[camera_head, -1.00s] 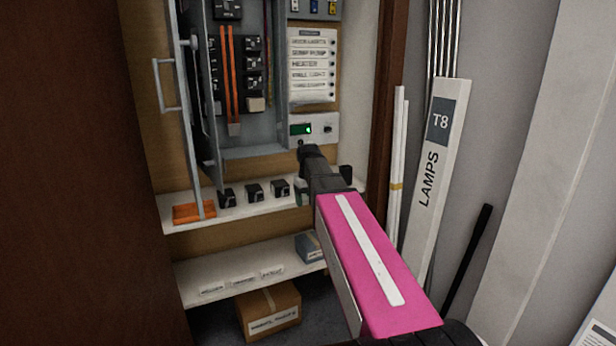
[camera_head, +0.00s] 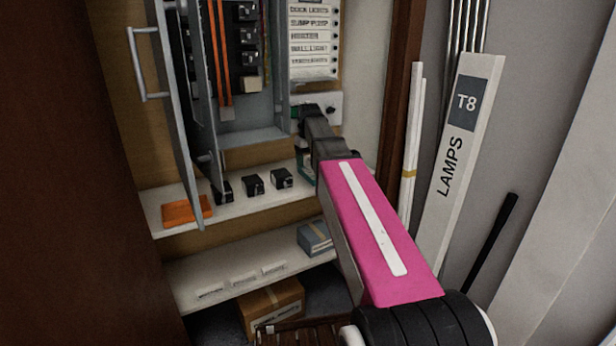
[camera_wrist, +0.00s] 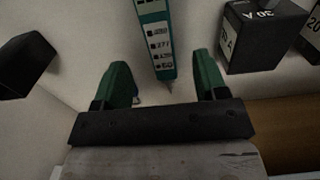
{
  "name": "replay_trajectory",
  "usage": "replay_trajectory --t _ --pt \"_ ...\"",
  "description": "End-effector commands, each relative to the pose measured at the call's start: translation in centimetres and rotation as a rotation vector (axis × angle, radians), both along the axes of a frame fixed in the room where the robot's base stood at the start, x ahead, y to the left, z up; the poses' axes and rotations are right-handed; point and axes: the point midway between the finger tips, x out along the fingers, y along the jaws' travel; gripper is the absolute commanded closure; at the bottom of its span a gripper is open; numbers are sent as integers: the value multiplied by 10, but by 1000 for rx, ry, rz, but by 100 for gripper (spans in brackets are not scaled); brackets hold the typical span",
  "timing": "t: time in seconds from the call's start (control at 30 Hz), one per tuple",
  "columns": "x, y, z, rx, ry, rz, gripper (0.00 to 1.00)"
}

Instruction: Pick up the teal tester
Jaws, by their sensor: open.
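The teal tester (camera_wrist: 154,42) shows in the wrist view at the top centre, on the pale shelf. It has a white label with printed lines, and its thin pointed tip faces my gripper. Its far end is cut off by the top of the picture. My gripper (camera_wrist: 161,68) is open, with a green finger on each side of the tester's lower part and gaps between. I cannot tell whether the fingers are at the tester's height. In the head view my arm covers most of this spot; only a bit of green (camera_head: 305,165) shows beside it.
A black block marked 30 A (camera_wrist: 250,45) stands close to the right finger, and another dark block (camera_wrist: 25,62) is at far left. The shelf (camera_head: 240,205) also holds an orange item (camera_head: 187,211). An open cabinet door (camera_head: 178,110) hangs at left above the shelf.

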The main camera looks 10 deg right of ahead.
Motion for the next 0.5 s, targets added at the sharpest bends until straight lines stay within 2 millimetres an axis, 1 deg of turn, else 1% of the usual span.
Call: replay_trajectory --t 0.03,0.27,0.5 --pt "0 0 -5 0 0 0 34" --pt "1 0 -19 0 0 0 34" --pt "3 -1 -50 0 1 0 34"
